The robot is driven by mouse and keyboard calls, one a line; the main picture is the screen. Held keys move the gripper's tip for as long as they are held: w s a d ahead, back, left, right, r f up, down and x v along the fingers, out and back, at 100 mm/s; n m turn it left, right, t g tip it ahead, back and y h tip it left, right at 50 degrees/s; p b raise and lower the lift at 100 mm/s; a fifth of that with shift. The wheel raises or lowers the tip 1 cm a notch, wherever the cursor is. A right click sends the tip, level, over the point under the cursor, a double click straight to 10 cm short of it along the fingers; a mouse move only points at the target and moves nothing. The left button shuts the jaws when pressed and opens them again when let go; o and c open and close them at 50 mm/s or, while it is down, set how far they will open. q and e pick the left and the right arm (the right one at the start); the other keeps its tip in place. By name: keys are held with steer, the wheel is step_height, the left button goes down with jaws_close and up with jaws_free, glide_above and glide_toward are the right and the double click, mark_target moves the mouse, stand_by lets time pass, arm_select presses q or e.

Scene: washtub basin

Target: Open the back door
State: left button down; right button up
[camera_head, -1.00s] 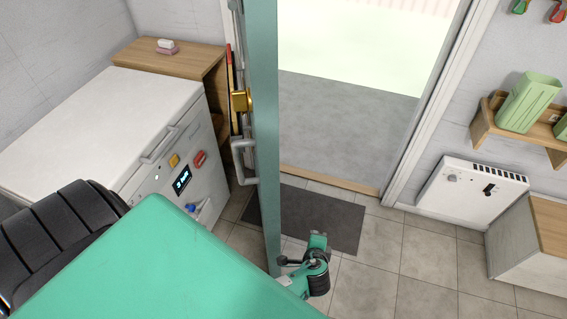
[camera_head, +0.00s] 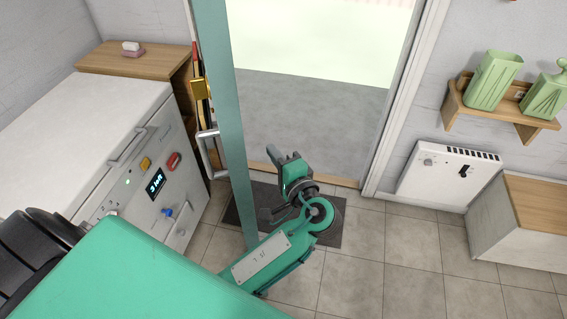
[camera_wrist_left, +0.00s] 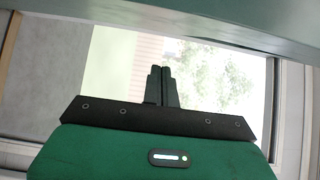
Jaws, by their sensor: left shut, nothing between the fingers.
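The back door (camera_head: 222,110) stands open, seen nearly edge-on as a tall teal panel. My left gripper (camera_head: 273,154) is just right of the door in the head view, in front of the doorway. In the left wrist view its two dark fingers (camera_wrist_left: 160,74) are together with nothing between them. A teal surface, likely the door (camera_wrist_left: 230,32), crosses the top of that view. My right gripper is not in view.
A white washing machine (camera_head: 150,165) and a wooden cabinet (camera_head: 130,58) stand left of the door. A dark mat (camera_head: 328,225) lies at the threshold. A wall heater (camera_head: 447,175), a shelf (camera_head: 500,118) and a low cabinet (camera_head: 520,215) are on the right. The tiled floor between is clear.

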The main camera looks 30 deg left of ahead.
arm_select(q)
steer(key=a+p, duration=0.1)
steer(key=a, duration=0.1)
steer(key=s+a+p, duration=0.1)
steer(key=a, duration=0.2)
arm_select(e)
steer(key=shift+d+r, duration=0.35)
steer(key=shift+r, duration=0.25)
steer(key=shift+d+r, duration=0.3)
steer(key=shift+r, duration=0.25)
arm_select(q)
steer(key=shift+s+a, duration=0.15)
